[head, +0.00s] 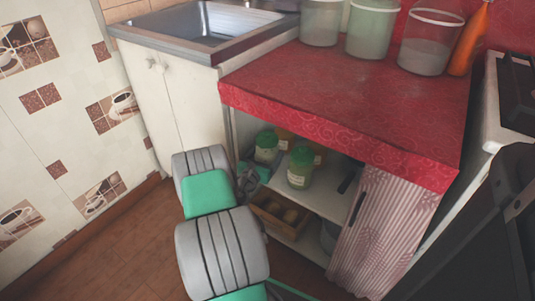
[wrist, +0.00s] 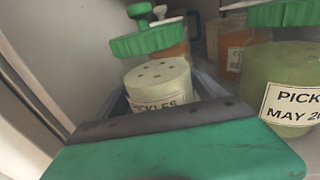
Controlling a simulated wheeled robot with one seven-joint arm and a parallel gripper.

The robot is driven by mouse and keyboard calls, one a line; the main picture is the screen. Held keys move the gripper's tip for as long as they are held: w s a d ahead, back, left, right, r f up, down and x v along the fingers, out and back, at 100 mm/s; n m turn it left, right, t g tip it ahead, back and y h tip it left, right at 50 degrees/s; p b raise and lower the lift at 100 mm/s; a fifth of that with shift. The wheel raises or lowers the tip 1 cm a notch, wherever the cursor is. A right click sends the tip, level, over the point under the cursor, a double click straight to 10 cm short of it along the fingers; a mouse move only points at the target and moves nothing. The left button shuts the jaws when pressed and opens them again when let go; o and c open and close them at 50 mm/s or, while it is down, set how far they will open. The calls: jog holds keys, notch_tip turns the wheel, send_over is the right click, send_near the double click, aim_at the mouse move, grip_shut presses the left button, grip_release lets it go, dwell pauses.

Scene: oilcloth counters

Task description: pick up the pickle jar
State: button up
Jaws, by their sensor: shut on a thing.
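The pickle jar (wrist: 160,88), with a white perforated disc, a green lid (wrist: 150,41) and a label reading "PICKLES", is directly in front of my gripper (wrist: 163,95) in the wrist view. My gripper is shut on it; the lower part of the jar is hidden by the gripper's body. In the head view the jar (head: 267,150) is at the left of the open shelf under the counter, with my gripper (head: 253,172) at it. Whether it touches the shelf I cannot tell.
A second green-lidded pickle jar (head: 299,170) stands close on the right; it also shows in the wrist view (wrist: 285,85). Orange-filled jars (wrist: 232,45) stand behind. The cabinet side wall (wrist: 60,60) is close on the left. A wooden crate (head: 275,215) is below.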

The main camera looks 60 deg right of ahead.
jog(key=shift+r, duration=0.1)
jog(key=shift+c, duration=1.2)
jog(key=shift+r, duration=0.1)
